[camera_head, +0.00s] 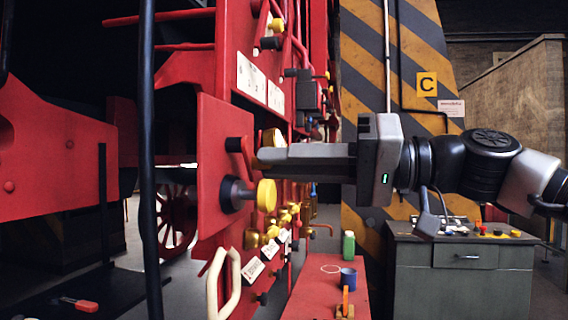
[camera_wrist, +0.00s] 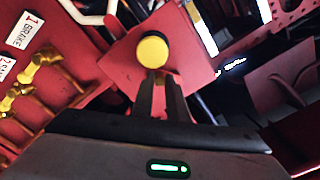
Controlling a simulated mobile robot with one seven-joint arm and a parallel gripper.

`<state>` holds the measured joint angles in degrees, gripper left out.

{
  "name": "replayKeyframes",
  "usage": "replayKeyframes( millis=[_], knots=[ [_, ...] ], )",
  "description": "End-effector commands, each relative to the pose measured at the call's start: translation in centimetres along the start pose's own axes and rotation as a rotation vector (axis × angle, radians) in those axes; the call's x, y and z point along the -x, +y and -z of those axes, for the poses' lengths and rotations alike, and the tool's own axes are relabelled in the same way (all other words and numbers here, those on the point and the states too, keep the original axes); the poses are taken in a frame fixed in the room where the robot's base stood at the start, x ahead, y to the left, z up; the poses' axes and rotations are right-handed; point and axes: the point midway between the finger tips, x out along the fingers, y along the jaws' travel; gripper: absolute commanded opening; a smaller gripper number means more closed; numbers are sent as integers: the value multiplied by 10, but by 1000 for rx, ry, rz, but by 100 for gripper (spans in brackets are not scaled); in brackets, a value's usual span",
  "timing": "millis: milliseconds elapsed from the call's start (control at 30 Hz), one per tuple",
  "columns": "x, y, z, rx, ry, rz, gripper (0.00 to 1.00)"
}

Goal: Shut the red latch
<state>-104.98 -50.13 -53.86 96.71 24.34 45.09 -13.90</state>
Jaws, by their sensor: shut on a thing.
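A red plate (camera_head: 222,160) stands upright on the side of the red machine; it also shows in the wrist view (camera_wrist: 118,62). A black stem with a yellow knob (camera_head: 266,195) sticks out from the plate; the knob also shows in the wrist view (camera_wrist: 153,50). Just above it, a small dark red latch piece (camera_head: 236,145) projects from the plate. My gripper (camera_head: 262,157) reaches in from the right, with its fingertips at this latch. In the wrist view, its fingers (camera_wrist: 160,78) are close together just below the knob. The fingers hide what they grip.
Yellow valves (camera_head: 268,236) and labels line the machine below. A pale looped handle (camera_head: 222,285) stands in front. A red bench (camera_head: 318,285) holds a green bottle (camera_head: 348,245) and a blue cup (camera_head: 348,278). A grey cabinet (camera_head: 460,270) stands at right.

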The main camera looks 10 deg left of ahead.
Motion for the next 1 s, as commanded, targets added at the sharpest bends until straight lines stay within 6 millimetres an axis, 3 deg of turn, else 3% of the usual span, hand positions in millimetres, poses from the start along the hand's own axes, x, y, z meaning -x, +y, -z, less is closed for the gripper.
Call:
replayKeyframes(
  millis=[267, 300, 400, 833, 1000],
  knots=[
    [0, 0, -1, 1, -2, 0, 0],
    [0, 0, -1, 1, -2, 0, 17],
    [0, 0, -1, 1, -2, 0, 33],
    [1, 0, 0, 1, 0, 0, 33],
    [14, 0, 2, 1, 3, -1, 33]
  ],
)
